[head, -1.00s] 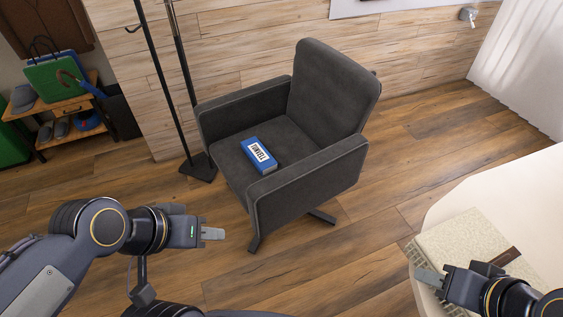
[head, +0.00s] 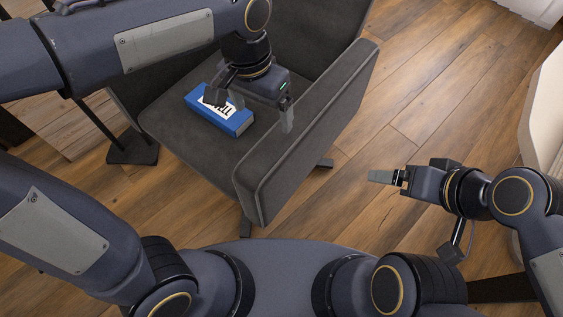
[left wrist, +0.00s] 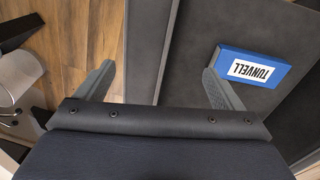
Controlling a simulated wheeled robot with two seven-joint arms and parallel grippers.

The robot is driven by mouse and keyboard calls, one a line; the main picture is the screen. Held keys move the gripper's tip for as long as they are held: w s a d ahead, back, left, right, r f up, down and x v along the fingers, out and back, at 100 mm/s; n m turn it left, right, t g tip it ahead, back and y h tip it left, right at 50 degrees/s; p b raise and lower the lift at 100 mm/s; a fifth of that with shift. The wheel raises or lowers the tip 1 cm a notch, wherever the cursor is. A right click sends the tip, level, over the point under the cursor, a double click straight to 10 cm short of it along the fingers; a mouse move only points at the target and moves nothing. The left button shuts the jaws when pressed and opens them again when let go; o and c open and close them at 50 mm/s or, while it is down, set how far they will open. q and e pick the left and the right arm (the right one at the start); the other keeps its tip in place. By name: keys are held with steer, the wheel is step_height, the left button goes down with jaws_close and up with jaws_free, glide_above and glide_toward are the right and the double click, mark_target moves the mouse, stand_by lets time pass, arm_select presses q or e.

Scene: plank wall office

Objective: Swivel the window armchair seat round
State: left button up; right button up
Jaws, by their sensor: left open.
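The dark grey armchair (head: 190,135) stands close in front of me in the head view. Its near-right armrest (head: 310,120) slants across the picture, and my left arm hides much of the chair's far-left part and back. My left gripper (head: 252,108) is open and points down above the seat and this armrest. In the left wrist view, the armrest (left wrist: 145,50) runs between the spread fingers of the left gripper (left wrist: 160,88). I cannot tell whether they touch it. My right gripper (head: 385,177) is over the floor, right of the chair, and seems empty; its finger gap is not clear.
A blue box (head: 225,115) with white lettering lies on the seat, beside a left finger; it also shows in the left wrist view (left wrist: 252,68). A black stand base (head: 132,150) is left of the chair. A pale table edge (head: 540,120) is at right. Wooden floor is clear between.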

arm_select(q)
steer(key=m+b, duration=0.1)
steer(key=b, duration=0.1)
glide_above(283, 136)
steer(key=shift+y, duration=0.4)
steer(key=f, duration=0.4)
steer(key=shift+a, duration=0.25)
steer(key=shift+d+f, duration=0.2)
steer(key=shift+f, duration=0.15)
step_height(283, 136, down, 7)
steer(key=b, duration=0.3)
steer(key=shift+f, duration=0.1)
arm_select(e)
step_height(283, 136, down, 7)
steer(key=shift+f, duration=0.15)
steer(key=shift+s, duration=0.1)
arm_select(q)
steer(key=c, duration=1.4)
steer(key=shift+d, duration=0.1)
